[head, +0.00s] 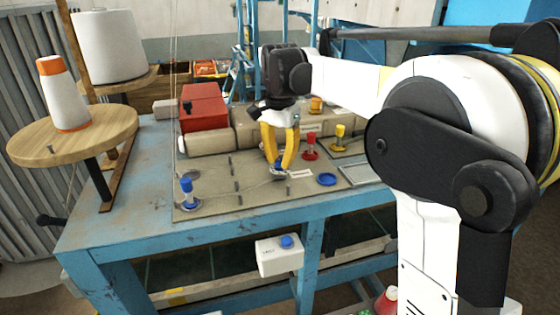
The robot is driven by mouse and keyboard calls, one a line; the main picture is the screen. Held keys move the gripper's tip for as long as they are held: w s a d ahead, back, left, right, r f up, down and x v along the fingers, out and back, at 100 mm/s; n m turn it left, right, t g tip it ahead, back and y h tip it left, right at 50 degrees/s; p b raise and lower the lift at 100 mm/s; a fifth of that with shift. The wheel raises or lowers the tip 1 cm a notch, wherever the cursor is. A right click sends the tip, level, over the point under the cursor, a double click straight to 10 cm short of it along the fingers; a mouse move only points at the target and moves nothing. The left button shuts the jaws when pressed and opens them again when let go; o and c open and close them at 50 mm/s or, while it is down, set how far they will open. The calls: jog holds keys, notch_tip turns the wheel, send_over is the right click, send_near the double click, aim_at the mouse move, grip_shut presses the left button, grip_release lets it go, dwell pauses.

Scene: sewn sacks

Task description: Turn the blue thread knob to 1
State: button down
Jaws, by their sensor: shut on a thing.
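My gripper (279,167), with yellow fingers, points down over the grey-beige panel on the blue table. Its fingertips are shut on a small blue knob (279,169), which is mostly hidden between them. A pale label strip (301,173) lies on the panel just right of the knob. Its marks are too small to read, so I cannot tell which number the knob points to. Another blue knob (186,187) stands upright on a round base at the panel's left end. A flat blue disc (327,180) lies on the panel to the right of my gripper.
Red (310,146) and yellow (340,135) knobs stand right of my gripper. Thread cones stand on wooden discs (75,138) at left. A white box with a blue button (287,242) hangs at the table's front.

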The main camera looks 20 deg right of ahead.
aim_at(280, 160)
jog(key=shift+m, duration=1.6)
jog(key=c, duration=1.2)
grip_release()
jog(key=shift+c, duration=0.2)
jog(key=shift+r, duration=0.1)
notch_tip(280, 160, up, 12)
